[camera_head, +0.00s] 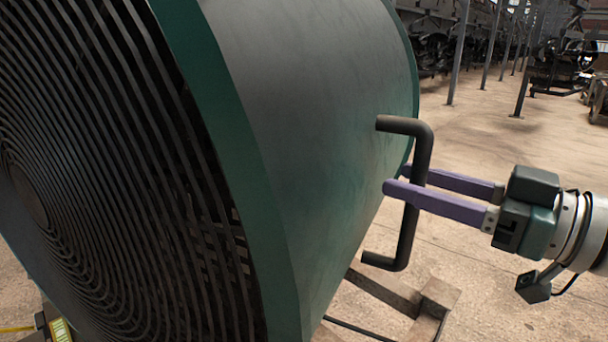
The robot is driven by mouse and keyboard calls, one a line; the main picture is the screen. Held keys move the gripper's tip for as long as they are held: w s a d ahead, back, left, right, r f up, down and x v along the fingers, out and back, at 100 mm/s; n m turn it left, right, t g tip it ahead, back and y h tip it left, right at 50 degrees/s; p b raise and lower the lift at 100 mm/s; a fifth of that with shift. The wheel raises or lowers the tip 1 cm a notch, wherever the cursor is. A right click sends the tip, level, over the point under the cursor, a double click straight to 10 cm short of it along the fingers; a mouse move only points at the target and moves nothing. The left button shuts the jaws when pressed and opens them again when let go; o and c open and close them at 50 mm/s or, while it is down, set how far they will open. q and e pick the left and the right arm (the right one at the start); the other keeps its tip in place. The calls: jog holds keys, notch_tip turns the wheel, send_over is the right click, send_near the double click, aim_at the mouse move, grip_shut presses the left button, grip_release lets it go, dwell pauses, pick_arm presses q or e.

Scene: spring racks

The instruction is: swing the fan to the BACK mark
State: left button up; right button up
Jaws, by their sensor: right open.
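The fan (310,90) is a large drum with a grey side, green rims and a dark ring grille (110,190) facing left. It fills the left and middle of the view. A dark U-shaped handle (406,235) stands out from the right of its side. My right gripper (395,178) reaches in from the right with its purple fingers open. One finger passes in front of the handle's upright bar and the other behind it. I cannot tell whether they touch it. No BACK mark can be read. My left gripper is not in view.
Rusty base beams (430,305) and a dark cable lie under the fan. A small yellow-green plate (60,330) shows at the lower left, its text unreadable. The concrete floor (510,140) is open at right. Posts and machinery stand further back.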

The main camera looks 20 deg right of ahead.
jog(key=shift+w, duration=0.15)
grip_shut()
dwell(0.4)
jog(key=shift+a, duration=0.1)
dwell(0.9)
